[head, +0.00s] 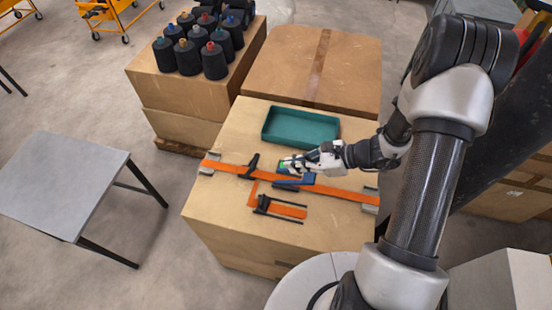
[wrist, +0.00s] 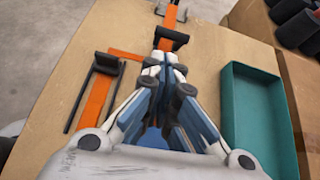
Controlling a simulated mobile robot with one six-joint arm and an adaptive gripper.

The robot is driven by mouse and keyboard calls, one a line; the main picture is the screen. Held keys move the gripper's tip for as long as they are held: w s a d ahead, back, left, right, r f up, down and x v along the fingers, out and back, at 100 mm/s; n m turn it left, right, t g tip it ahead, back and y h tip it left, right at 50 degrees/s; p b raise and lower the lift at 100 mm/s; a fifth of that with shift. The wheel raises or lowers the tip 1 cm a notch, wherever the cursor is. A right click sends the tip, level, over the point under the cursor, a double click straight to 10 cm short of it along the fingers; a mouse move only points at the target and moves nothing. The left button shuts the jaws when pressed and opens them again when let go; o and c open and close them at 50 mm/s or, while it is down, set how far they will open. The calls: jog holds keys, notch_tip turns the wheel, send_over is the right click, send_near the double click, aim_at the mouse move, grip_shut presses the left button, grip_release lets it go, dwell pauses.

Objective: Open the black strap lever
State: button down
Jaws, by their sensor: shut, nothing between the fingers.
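A black strap lever (head: 251,166) sits on the long orange strap (head: 345,194) across the cardboard box, near its left end. In the wrist view the black lever (wrist: 171,38) lies just beyond my fingertips. My gripper (head: 284,165) is shut and empty, to the right of the lever; in the wrist view its fingertips (wrist: 165,60) overlap the lever's near edge. I cannot tell whether they touch. A blue lever (head: 296,183) sits on the same strap, partly hidden under my gripper. A second black fork-shaped piece (head: 263,204) lies on a short orange strap nearer the front.
A teal tray (head: 301,139) stands behind the strap; it also shows in the wrist view (wrist: 262,143). Black spools (head: 189,57) stand on the boxes at the back left. A grey table (head: 65,180) is at the left. The box's front area (head: 240,235) is clear.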

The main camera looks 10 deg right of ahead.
aim_at(252, 166)
jog(key=shift+w+d+f+m, duration=0.3)
jog(key=shift+f+m, duration=0.1)
jog(key=shift+f, duration=0.15)
jog(key=shift+s, duration=0.1)
jog(key=b+x, duration=0.2)
jog(key=x, duration=0.8)
jog(key=shift+b, duration=0.35)
jog(key=shift+r, duration=0.2)
jog(key=shift+a+r+p, duration=0.15)
jog(key=shift+p, duration=0.25)
jog(key=shift+h, duration=0.3)
